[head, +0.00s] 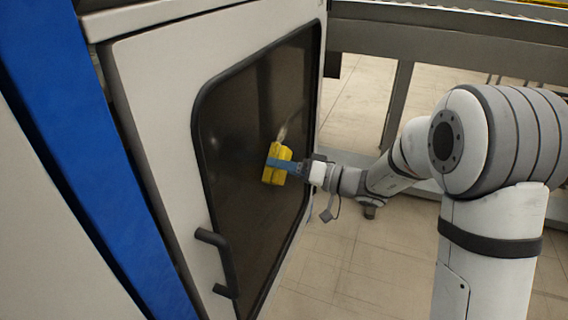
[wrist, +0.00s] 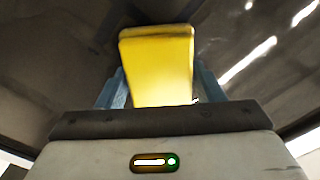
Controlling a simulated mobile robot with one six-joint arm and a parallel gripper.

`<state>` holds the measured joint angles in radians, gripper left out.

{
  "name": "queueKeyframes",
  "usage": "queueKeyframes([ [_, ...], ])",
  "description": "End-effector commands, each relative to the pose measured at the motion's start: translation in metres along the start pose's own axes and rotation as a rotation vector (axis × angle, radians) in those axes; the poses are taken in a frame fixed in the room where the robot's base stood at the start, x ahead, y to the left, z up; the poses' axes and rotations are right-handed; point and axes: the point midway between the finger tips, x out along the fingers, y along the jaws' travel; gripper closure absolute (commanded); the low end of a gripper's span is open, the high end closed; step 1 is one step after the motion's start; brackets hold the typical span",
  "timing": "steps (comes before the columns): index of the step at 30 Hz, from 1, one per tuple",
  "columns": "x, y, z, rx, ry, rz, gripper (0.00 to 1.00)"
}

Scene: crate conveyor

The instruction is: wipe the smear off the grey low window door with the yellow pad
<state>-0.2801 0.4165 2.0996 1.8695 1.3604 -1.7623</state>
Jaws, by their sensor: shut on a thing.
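The grey low window door (head: 160,130) stands at the left of the head view, with a dark pane in a black rounded frame. My gripper (head: 279,164) is shut on the yellow pad (head: 272,176) and holds it at the pane; I cannot tell whether the pad touches the glass. A pale smear (head: 282,133) shows on the pane just above the pad. In the wrist view the pad (wrist: 160,62) stands upright between the blue fingers of my gripper (wrist: 160,90). Bright streaks show on the dark surface at the right there; I cannot tell smear from reflection.
A black handle (head: 226,262) sticks out from the door's lower part. A blue post (head: 70,130) stands left of the door. A grey conveyor frame (head: 440,45) runs behind my arm at the right. The tiled floor (head: 335,255) below is clear.

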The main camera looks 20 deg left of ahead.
Motion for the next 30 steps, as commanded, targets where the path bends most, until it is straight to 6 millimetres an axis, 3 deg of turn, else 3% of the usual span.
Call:
queueKeyframes([
  [11,0.0,-0.021,-0.018,-0.004,-0.004,-0.009,0.57],
  [30,-0.003,0.008,-0.044,-0.001,-0.003,-0.005,0.57],
])
